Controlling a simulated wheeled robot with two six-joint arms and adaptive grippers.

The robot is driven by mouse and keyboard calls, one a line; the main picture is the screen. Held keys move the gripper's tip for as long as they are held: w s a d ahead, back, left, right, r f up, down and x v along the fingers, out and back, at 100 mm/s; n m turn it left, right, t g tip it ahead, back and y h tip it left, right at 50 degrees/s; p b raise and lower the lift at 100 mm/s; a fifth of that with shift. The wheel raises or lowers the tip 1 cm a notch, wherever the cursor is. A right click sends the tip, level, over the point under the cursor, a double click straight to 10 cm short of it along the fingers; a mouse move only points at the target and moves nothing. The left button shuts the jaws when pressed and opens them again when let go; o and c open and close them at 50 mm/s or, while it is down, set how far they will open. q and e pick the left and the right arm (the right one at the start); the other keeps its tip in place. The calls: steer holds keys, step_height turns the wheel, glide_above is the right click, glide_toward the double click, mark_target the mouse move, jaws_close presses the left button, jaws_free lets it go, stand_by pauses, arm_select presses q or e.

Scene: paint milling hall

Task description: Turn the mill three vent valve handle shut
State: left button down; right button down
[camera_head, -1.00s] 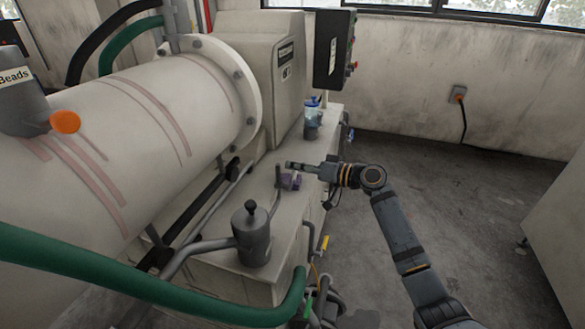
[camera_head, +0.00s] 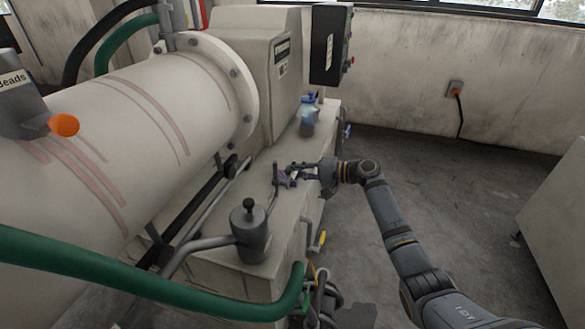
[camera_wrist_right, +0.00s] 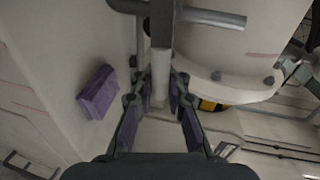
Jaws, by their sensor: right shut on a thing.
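The vent valve handle (camera_head: 276,175) shows in the head view as a thin grey upright lever on the mill's pale base. In the right wrist view a pale rod (camera_wrist_right: 160,72), which looks like this handle, runs between the fingers below a dark hub with a grey bar. My right gripper (camera_head: 291,174) reaches it from the right. Its fingertips (camera_wrist_right: 158,95) are at both sides of the rod, shut on it, and partly hide it. My left gripper is in neither view. The label on the mill (camera_head: 283,55) is too small to read.
A purple block or cloth (camera_wrist_right: 97,92) lies beside the fingers. A blue-topped bottle (camera_head: 308,118) stands further back on the base. A grey canister (camera_head: 249,232) stands in front. A green hose (camera_head: 150,300) crosses the foreground. The floor (camera_head: 480,200) at right is clear.

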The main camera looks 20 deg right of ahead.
steer(key=shift+d+f+m, duration=0.15)
steer(key=shift+f+m, duration=0.15)
steer(key=shift+f, duration=0.2)
steer(key=shift+s, duration=0.1)
steer(key=c, duration=1.7)
jaws_free()
steer(key=o, duration=0.4)
steer(key=shift+s+d+r, duration=0.1)
steer(key=shift+s+d, duration=0.05)
steer(key=shift+d, duration=0.15)
steer(key=shift+c, duration=0.2)
steer(key=shift+a+r, duration=0.1)
steer(key=shift+a, duration=0.05)
steer(key=v, duration=1.2)
